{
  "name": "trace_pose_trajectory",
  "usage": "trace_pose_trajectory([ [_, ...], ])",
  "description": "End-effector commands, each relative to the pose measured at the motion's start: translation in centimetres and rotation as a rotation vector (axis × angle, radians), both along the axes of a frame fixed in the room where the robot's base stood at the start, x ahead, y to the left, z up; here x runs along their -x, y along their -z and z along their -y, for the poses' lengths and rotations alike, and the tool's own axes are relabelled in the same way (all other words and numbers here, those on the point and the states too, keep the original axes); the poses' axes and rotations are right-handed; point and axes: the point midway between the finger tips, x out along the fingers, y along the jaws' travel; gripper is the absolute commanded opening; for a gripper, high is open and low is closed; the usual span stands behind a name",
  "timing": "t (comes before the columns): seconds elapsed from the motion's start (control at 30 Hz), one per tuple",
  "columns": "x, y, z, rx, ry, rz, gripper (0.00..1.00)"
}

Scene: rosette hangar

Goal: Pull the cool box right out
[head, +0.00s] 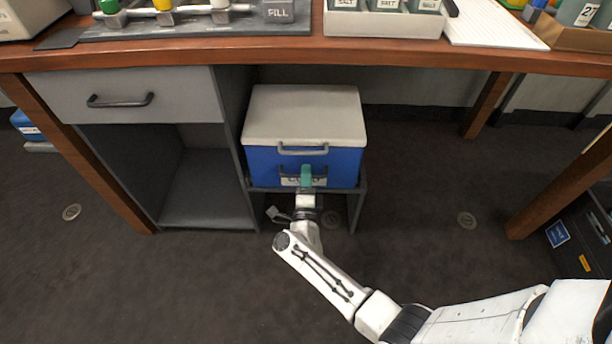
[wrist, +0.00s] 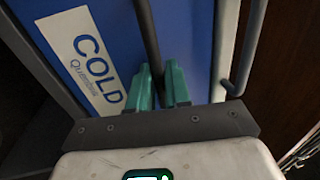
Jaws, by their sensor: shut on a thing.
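The cool box (head: 340,166) is blue with a pale grey lid (head: 305,112). It sits on a low dark stand (head: 357,190) under the desk, beside a grey cabinet. My gripper (head: 306,174) is at the middle of its front. In the wrist view, the green fingers (wrist: 160,85) are shut on a dark bar handle (wrist: 148,35) on the blue front, next to the white COLD label (wrist: 85,60). A second, grey handle (wrist: 243,50) at the lid is apart from the fingers. My fingers hide part of the front handle and label.
The wooden desk top (head: 250,50) overhangs the box's back. The grey cabinet (head: 205,185), with a drawer and an open bay, stands close on the left. Desk legs stand at far left and right (head: 560,185). The floor (head: 160,285) in front is clear around my arm.

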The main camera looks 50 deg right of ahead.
Motion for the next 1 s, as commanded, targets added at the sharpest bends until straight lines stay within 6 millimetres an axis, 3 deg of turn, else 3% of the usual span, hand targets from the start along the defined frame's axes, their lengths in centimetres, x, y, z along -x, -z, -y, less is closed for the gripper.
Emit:
trace_pose_trajectory([
  [0.57, 0.5, 0.1, -0.7, -0.002, -0.003, -0.004, 0.00],
  [0.77, 1.9, 0.0, -2.4, -0.003, -0.004, -0.004, 0.00],
  [1.0, 4.5, 0.0, -5.8, -0.004, -0.005, -0.005, 0.00],
])
